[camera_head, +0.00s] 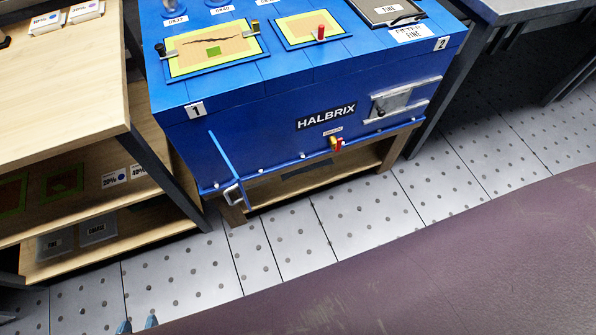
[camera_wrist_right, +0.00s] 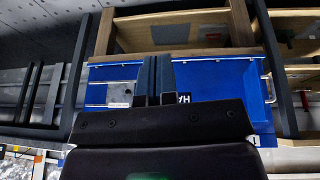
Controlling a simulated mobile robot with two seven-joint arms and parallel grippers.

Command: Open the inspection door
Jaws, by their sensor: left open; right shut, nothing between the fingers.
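The blue HALBRIX machine (camera_head: 260,137) stands ahead in the head view. A silver pull handle (camera_head: 233,193) sits at the lower left of its front, beside a slanting blue strip (camera_head: 225,160). A silver plate (camera_head: 392,103) between two rails is at the front's right. I cannot tell which part is the inspection door. My left gripper (camera_head: 138,324) is open and empty at the bottom edge, well short of the machine. My right gripper (camera_wrist_right: 156,64) is shut and empty; in its wrist view the machine (camera_wrist_right: 215,85) lies beyond the fingers, with no contact visible.
A wooden shelf bench (camera_head: 75,95) stands left of the machine. A grey table (camera_head: 515,10) is at the right. A large dull purple surface (camera_head: 450,265) fills the lower right. Perforated floor tiles (camera_head: 290,235) are clear in front of the machine.

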